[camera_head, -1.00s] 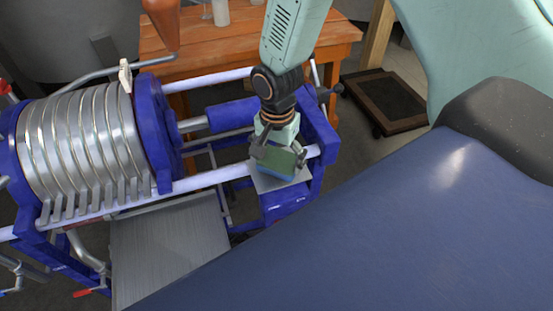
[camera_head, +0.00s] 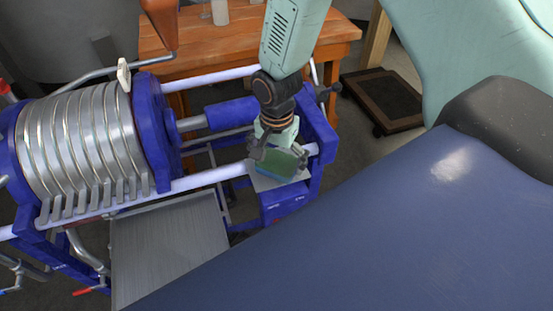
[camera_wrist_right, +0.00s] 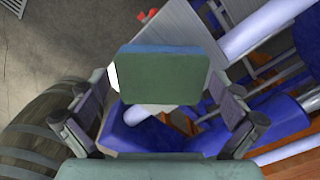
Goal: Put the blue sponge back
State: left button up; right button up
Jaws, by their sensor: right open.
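The blue sponge (camera_head: 280,163) has a green pad face and a blue edge. It rests on a small grey metal plate (camera_head: 262,182) at the right end of the blue press frame. In the right wrist view the sponge (camera_wrist_right: 163,75) shows its green face, with blue along the far edge. My right gripper (camera_head: 279,155) is just above it, fingers spread to either side. My left gripper is not in view.
A filter press with metal plates (camera_head: 85,145) fills the left. A grey metal tray (camera_head: 170,250) lies below its rail. A wooden table (camera_head: 225,38) stands behind. A dark wheeled dolly (camera_head: 382,100) is on the floor. A large blue surface fills the lower right.

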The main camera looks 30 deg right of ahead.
aim_at(276, 163)
notch_tip(276, 163, up, 12)
jog(key=shift+r, duration=0.2)
dwell(0.4)
jog(key=shift+w+a, duration=0.1)
dwell(1.1)
